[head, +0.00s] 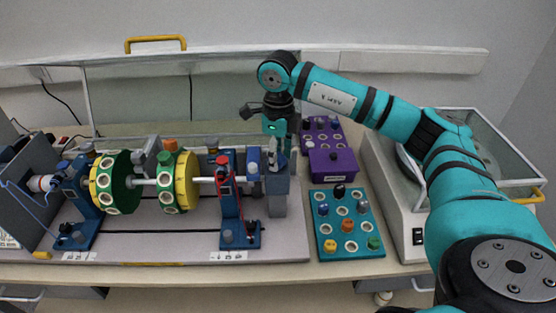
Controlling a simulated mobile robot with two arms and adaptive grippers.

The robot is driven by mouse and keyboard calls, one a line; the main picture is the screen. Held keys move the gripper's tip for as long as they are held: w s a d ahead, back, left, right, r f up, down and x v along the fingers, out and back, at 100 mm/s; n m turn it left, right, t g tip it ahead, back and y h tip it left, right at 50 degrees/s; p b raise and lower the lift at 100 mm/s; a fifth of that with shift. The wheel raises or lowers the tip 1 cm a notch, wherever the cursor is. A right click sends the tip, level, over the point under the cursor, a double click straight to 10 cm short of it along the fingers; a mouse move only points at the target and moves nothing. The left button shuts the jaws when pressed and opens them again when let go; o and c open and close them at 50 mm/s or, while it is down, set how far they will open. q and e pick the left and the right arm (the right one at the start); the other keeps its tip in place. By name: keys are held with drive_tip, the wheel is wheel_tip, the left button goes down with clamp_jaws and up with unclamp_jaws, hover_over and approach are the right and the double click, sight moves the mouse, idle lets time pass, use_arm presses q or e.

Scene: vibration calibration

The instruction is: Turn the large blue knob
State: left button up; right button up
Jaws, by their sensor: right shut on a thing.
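My right gripper (280,155) reaches down from the teal arm and is at the top of an upright grey block (278,193), at the right end of the shaft rig. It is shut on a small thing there. That thing is mostly hidden by the fingers, and I cannot tell whether it is the large blue knob. A blue upright part (253,158) stands just left of the gripper. My left gripper is not in view.
The rig carries a green disc (120,184) and a yellow-rimmed disc (187,181) on a shaft. A purple box (332,165) stands right of the gripper, behind the teal panel (341,244). A white machine (410,215) stands farther right.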

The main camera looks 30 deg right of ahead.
sight(279, 157)
drive_tip(key=shift+n+b, duration=0.35)
drive_tip(key=shift+n, duration=0.55)
drive_tip(key=shift+w+r, duration=0.1)
drive_tip(key=o, duration=0.9)
wheel_tip(279, 157, up, 12)
